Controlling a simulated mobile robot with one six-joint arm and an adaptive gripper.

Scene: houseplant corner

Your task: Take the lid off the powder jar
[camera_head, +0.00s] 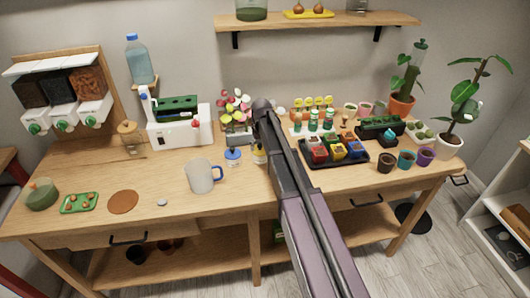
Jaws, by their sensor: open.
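Two small jars stand near the middle of the bench: one with a blue lid (233,155) and one with yellow on it (259,155), partly hidden by my arm. A clear jar with a tan lid (129,139) stands farther left. I cannot tell which of these is the powder jar; their contents are too small to make out. All three look upright and closed. My arm runs from the bottom edge up over the bench, its dark joint beside the flowers. My gripper's fingers do not show.
A grey mug (200,177) stands left of the blue-lidded jar. A black tray (350,159) of colored boxes lies right of my arm. A white machine (179,128) and pink flowers (236,105) stand behind. The bench front (180,215) is mostly clear.

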